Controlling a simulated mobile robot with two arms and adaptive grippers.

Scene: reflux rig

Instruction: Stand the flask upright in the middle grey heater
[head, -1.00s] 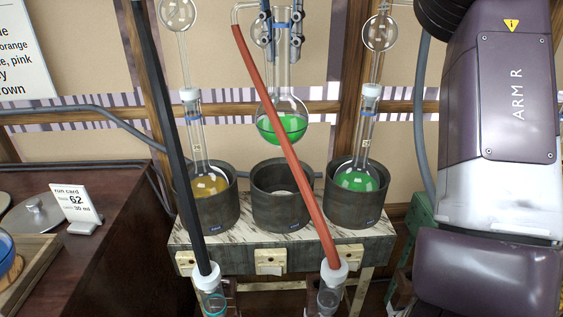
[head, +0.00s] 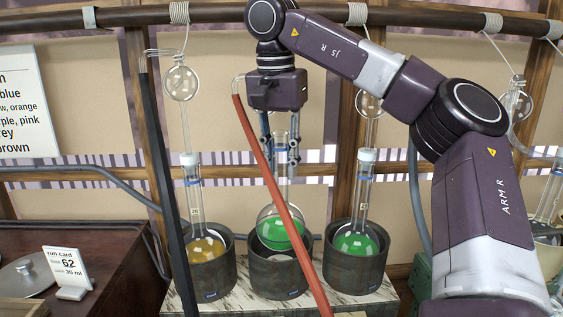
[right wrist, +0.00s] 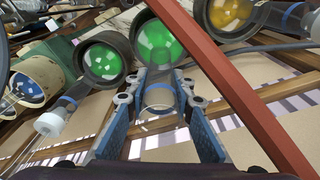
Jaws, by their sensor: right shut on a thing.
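The flask (head: 281,232) is a round-bottomed glass one with green liquid and a long neck. My right gripper (head: 280,148) is shut on its neck from above and holds it about upright. The bulb's lower part overlaps the opening of the middle grey heater (head: 278,281); whether it touches the heater's inside I cannot tell. The red tube crosses in front of bulb and heater. In the right wrist view, the flask's green bulb (right wrist: 160,38) shows beyond the blue fingers (right wrist: 158,92), with the dark heater rim around it. My left gripper is out of view.
The left heater (head: 208,277) holds a flask of yellow liquid (head: 205,250). The right heater (head: 355,268) holds another green flask (head: 356,243). A red tube (head: 262,160) and a black tube (head: 163,160) slant across the front. A run card (head: 68,268) stands at left.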

